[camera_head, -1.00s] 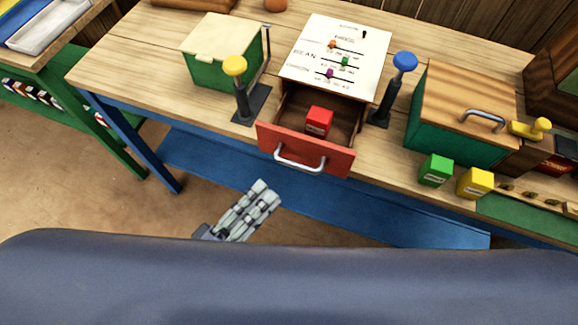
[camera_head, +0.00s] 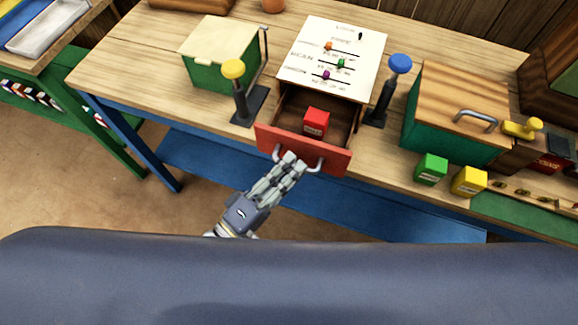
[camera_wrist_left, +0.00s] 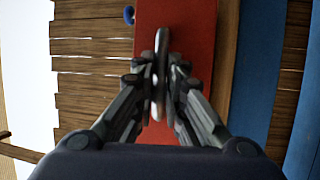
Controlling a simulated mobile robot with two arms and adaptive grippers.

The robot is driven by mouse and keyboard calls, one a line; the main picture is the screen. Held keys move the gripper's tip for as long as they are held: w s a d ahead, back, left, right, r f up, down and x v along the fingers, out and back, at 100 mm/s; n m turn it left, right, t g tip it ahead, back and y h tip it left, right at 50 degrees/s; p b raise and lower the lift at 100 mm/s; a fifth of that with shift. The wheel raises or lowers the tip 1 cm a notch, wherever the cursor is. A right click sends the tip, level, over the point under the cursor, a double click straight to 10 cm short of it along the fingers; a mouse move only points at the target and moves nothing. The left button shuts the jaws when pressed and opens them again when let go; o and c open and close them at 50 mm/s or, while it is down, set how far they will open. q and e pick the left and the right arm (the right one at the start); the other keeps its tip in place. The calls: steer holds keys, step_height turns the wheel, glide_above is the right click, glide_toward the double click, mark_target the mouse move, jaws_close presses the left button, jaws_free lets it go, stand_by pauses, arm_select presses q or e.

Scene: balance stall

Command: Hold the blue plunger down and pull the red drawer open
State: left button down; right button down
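The red drawer (camera_head: 270,139) stands part-way out of the cabinet under the white chart. Its metal handle (camera_head: 318,164) is on the front, and a red box (camera_head: 316,121) sits inside. The blue plunger (camera_head: 400,63) stands upright on a dark base just right of the drawer, with nothing touching its knob. My left gripper (camera_head: 287,163) is at the handle. In the left wrist view its fingers (camera_wrist_left: 162,85) close on the handle bar (camera_wrist_left: 161,45) in front of the red drawer front (camera_wrist_left: 200,30). My right gripper is not in view.
A yellow plunger (camera_head: 233,69) stands left of the drawer before a green box (camera_head: 212,74). A wooden-lidded green box (camera_head: 425,138), a green block (camera_head: 431,168) and a yellow block (camera_head: 469,180) stand to the right. The floor before the table is clear.

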arm_select(q)
steer(key=s, duration=0.2)
steer(key=s+a+p, duration=0.1)
steer(key=shift+s+a, duration=0.15)
steer(key=shift+s, duration=0.25)
steer(key=c, duration=1.7)
jaws_free()
steer(key=shift+o, duration=0.2)
steer(key=v, duration=1.2)
